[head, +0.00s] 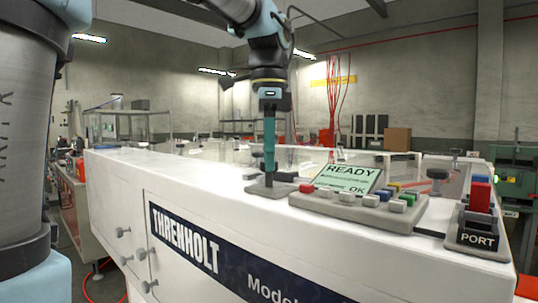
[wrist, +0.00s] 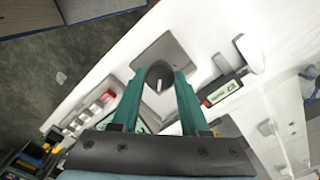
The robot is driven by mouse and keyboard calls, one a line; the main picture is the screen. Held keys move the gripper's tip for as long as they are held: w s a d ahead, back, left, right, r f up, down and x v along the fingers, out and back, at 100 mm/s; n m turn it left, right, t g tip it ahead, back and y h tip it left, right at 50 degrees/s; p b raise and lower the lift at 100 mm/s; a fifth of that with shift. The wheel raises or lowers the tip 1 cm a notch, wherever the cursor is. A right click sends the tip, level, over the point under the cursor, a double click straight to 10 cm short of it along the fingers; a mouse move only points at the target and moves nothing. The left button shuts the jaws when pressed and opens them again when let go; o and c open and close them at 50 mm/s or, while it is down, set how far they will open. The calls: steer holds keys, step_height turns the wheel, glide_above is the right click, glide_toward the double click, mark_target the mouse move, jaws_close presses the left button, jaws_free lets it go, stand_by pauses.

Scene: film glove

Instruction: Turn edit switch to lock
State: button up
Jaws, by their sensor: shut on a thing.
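The edit switch appears to be the dark round knob (wrist: 160,78) with a pale mark on its top, set on a grey plate (wrist: 168,50). In the head view this plate (head: 270,191) sits on the machine's white top, left of the button panel. My gripper (head: 269,182) points straight down over it. In the wrist view my gripper's green fingers (wrist: 160,82) are on both sides of the knob, shut on it. The fingers hide most of the knob in the head view. I cannot read any edit or lock label.
A control panel (head: 362,205) with a READY display (head: 347,178) and several coloured buttons stands to the right. Beyond it is a red-topped PORT block (head: 479,228). The white front strip (head: 180,180) is clear.

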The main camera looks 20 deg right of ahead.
jaws_close()
steer(key=shift+n, duration=0.3)
steer(key=n+p, duration=0.2)
steer(key=n, duration=0.1)
steer(key=shift+r, duration=0.15)
steer(key=n+p, duration=0.2)
steer(key=n, duration=0.3)
steer(key=n+p, duration=0.1)
steer(key=n, duration=0.3)
steer(key=n+p, duration=0.1)
steer(key=n, duration=0.4)
steer(key=shift+p, duration=0.3)
steer(key=shift+n, duration=0.3)
